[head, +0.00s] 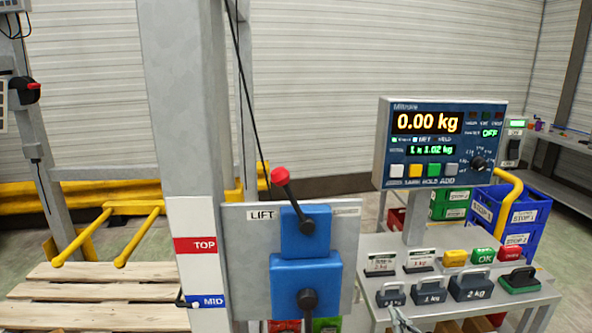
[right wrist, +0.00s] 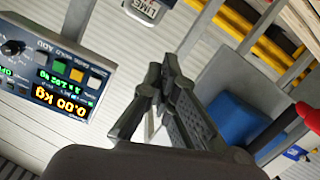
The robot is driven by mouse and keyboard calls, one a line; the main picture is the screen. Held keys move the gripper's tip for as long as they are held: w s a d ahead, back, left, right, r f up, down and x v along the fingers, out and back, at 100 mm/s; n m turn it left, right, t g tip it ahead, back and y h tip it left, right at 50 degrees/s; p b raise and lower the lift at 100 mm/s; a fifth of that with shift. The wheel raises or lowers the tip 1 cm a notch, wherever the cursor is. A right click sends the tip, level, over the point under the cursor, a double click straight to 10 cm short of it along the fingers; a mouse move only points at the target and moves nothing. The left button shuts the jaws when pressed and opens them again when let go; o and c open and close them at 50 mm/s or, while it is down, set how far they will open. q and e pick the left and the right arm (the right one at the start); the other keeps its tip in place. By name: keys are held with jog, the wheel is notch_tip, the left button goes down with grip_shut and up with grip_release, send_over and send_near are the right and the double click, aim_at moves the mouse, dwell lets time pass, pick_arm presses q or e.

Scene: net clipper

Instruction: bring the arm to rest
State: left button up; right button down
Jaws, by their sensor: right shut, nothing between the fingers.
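My right gripper shows large in the right wrist view (right wrist: 160,75). Its dark fingers are together and hold nothing. In the head view only a small grey piece at the bottom edge, in front of the weights, may be part of it. My left gripper is in neither view. The right wrist view looks tilted, with the scale display (right wrist: 65,75) at its left and a blue lever housing (right wrist: 230,100) at its right, behind the fingers. Whether the fingers touch anything cannot be made out, but no contact shows.
A grey post (head: 185,120) carries a LIFT panel (head: 235,255) with a red-knobbed lever (head: 281,177). Right of it, a weighing display (head: 440,145) reading 0.00 kg stands over a bench (head: 385,245) with several weights and buttons. Blue bins (head: 510,210) stand behind. Wooden pallet boards (head: 90,290) lie left.

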jog(key=s+a+f+m+g, duration=0.1)
jog(key=s+f+g, duration=0.35)
jog(key=s, duration=0.65)
jog(key=s+f+m+g+h, duration=0.1)
jog(key=s+f+g, duration=0.4)
jog(key=s, duration=0.5)
jog(key=s+a+f+m+g, duration=0.1)
jog(key=s+f+g, duration=0.2)
jog(key=s+f, duration=0.55)
jog(key=s+f+g, duration=0.1)
jog(key=s+f, duration=0.1)
jog(key=f, duration=1)
jog(key=s+f+g, duration=0.1)
jog(key=s+f, duration=0.2)
jog(key=f, duration=0.9)
jog(key=s+d+f+g, duration=0.1)
jog(key=s+d+f, duration=0.2)
jog(key=s+f, duration=1.2)
jog(key=shift+s+f+n, duration=0.35)
jog(key=shift+s+n, duration=0.05)
jog(key=shift+s, duration=0.25)
